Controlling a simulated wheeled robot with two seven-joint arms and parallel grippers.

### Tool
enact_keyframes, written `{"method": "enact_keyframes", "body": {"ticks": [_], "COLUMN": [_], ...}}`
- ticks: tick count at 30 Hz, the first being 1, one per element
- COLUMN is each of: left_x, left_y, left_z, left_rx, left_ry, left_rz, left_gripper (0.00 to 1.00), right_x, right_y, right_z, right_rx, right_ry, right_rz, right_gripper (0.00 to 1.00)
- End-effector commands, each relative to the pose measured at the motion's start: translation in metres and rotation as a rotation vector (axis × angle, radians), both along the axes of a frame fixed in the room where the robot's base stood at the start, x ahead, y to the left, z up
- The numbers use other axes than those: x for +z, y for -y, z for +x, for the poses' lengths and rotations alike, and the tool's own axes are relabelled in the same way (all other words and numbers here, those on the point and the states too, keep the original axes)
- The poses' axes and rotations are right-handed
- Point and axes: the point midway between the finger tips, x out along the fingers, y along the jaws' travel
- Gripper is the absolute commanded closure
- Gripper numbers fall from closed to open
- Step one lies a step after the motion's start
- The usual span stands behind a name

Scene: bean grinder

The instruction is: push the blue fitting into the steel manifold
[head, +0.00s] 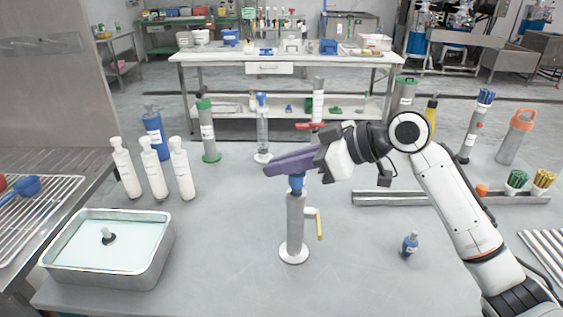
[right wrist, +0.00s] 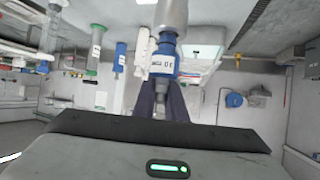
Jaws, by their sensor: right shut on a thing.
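The steel manifold (head: 295,225) is an upright grey tube on a round white base, with a yellow-handled side valve, in the middle of the table. The blue fitting (head: 296,184) is at its top end, below my fingers. In the right wrist view the blue fitting (right wrist: 163,58) lines up with the end of the manifold (right wrist: 172,14) and appears to touch it; how deep it sits I cannot tell. My right gripper (head: 280,167), with purple fingers, is shut on the fitting's grey end, seen between the fingertips (right wrist: 174,97). My left gripper is not in view.
A second small blue fitting (head: 410,243) stands to the right on the table. A metal tray of pale liquid (head: 158,262) is at the left, with several white bottles (head: 154,170) behind it. A metal rail (head: 390,199) lies at the right. The table's front middle is clear.

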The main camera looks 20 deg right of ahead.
Motion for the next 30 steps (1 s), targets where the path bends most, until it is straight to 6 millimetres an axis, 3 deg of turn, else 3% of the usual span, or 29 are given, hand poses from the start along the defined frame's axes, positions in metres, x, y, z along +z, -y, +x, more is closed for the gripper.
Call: {"method": "enact_keyframes", "body": {"ticks": [29, 30], "left_x": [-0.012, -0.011], "left_y": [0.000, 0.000], "left_z": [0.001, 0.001], "left_rx": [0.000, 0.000], "left_ry": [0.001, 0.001], "left_rz": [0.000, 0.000], "left_gripper": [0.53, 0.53], "right_x": [-0.027, -0.027], "right_y": [0.000, 0.000], "right_z": [0.000, 0.000], "right_rx": [0.000, 0.000], "right_ry": [-0.005, -0.004], "right_rz": [-0.003, -0.003], "right_gripper": [1.00, 0.84]}}
